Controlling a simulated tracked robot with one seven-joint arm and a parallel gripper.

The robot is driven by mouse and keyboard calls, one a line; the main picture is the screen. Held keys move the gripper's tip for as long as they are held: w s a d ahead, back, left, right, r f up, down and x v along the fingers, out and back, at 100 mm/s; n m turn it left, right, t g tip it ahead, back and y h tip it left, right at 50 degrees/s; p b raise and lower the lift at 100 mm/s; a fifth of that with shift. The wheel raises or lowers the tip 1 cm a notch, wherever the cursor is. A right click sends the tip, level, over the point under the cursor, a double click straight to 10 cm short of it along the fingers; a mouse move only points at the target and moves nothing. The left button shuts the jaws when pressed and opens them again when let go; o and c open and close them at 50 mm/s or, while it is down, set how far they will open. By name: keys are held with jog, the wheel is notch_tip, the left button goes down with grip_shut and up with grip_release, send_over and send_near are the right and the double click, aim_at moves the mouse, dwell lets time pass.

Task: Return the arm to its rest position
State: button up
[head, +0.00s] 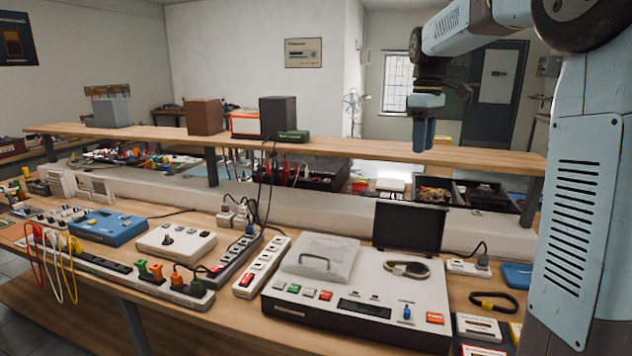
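My gripper (424,135) hangs from my raised arm at the upper right of the head view, pointing down. Its blue fingers look close together, and I see nothing held between them. From this side I cannot tell whether they are fully shut. In the picture it overlaps the right part of the raised wooden shelf (345,148), above the workbench (215,325). It appears clear of the things on the bench. My arm's upright part fills the right edge and hides what is behind it.
A large white device (345,331) with buttons and an open dark lid (409,228) stands on the bench. A blue box (107,227), a white box (176,241) and several power strips (262,267) lie left. Speaker-like boxes (278,117) stand on the shelf.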

jog(key=s+a+f+m+t, duration=0.1)
jog(key=s+f+m+t, duration=0.2)
jog(key=s, duration=1.2)
jog(key=s+f+m+t, duration=0.2)
jog(key=s+f+m, duration=0.4)
jog(key=s, duration=0.9)
jog(key=shift+s+a+t, duration=0.15)
jog(key=shift+a+t, duration=0.2)
jog(key=shift+t, duration=0.05)
jog(key=shift+f, duration=0.1)
